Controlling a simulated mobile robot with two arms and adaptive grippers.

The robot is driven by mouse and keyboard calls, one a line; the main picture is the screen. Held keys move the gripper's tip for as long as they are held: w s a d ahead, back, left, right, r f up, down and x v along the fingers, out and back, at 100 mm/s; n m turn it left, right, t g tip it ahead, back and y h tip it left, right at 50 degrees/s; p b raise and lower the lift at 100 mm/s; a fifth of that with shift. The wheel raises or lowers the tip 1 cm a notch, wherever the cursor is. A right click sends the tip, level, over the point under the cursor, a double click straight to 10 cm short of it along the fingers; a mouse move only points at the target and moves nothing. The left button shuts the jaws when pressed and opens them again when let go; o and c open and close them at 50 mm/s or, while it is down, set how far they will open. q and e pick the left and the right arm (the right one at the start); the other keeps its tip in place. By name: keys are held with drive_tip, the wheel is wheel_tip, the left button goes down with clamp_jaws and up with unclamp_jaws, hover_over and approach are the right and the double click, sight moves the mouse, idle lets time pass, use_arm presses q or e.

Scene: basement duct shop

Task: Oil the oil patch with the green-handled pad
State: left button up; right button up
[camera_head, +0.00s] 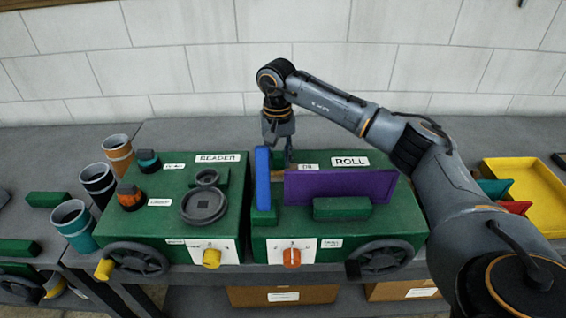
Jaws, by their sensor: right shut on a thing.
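A small "OIL"-like label (308,167) sits on the ROLL machine (395,222), just right of the gripper. The oil patch itself is hidden, probably by the purple panel (340,186). My left gripper is not in view.
The blue and purple panels stand upright near the gripper.

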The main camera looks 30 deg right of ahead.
drive_tip(key=shift+w+d, duration=0.15)
drive_tip(key=shift+w, duration=1.55)
drive_tip(key=shift+w+d+r, duration=0.1)
drive_tip(key=shift+w+d, duration=0.15)
drive_tip(key=shift+d, duration=0.4)
drive_tip(key=shift+r, duration=0.1)
wheel_tip(320, 180, up, 6)
drive_tip(key=p, duration=0.3)
drive_tip(key=shift+p, duration=0.4)
wheel_tip(320, 180, up, 3)
drive_tip(key=shift+s+p, duration=0.1)
drive_tip(key=shift+p, duration=1.05)
